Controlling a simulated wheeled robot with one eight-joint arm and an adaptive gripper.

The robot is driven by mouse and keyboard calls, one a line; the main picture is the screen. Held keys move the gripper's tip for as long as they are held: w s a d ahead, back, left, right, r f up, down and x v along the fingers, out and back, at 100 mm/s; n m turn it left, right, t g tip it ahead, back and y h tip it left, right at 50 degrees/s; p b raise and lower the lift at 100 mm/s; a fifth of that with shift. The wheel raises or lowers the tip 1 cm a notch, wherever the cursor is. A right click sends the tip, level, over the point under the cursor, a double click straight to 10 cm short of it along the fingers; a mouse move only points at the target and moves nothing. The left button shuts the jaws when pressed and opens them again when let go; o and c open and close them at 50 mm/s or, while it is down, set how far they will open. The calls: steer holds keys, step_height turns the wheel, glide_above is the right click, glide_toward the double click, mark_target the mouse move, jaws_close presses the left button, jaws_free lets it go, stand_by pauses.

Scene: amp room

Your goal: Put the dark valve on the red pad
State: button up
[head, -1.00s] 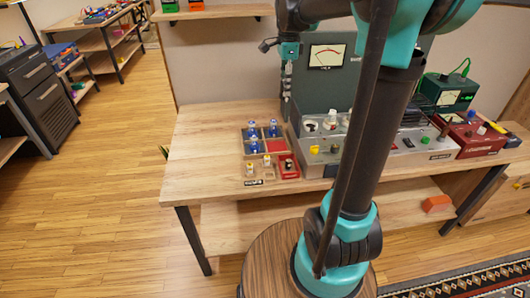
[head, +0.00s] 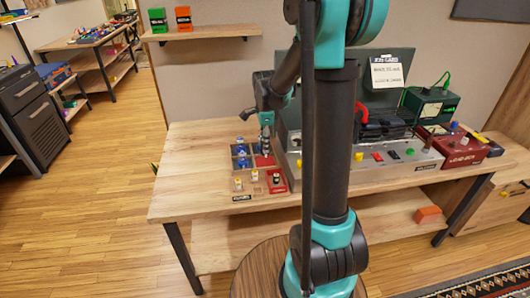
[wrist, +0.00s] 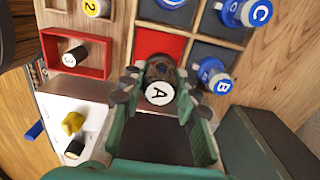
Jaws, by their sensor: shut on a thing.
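The dark valve (wrist: 165,70), with a white cap marked A, sits between the fingers of my gripper (wrist: 154,88) in the wrist view. My gripper is shut on it. The red pad (wrist: 158,43) is a square compartment of a wooden rack, just beyond the valve, which overlaps its near edge in the picture. I cannot tell whether the valve touches the pad. In the head view my gripper (head: 266,145) is low over the rack, with the red pad (head: 264,161) just below it. The valve itself is not clear there.
A small red box (wrist: 75,68) holds a black piece marked 3. A grey panel with knobs (head: 370,160) stands right of the rack. The table's left part (head: 190,170) is clear.

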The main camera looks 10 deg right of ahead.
steer(key=shift+f, duration=2)
steer(key=shift+f, duration=0.15)
steer(key=o, duration=1.2)
steer(key=shift+c, duration=0.2)
step_height(320, 180, up, 12)
steer(key=shift+r, duration=0.2)
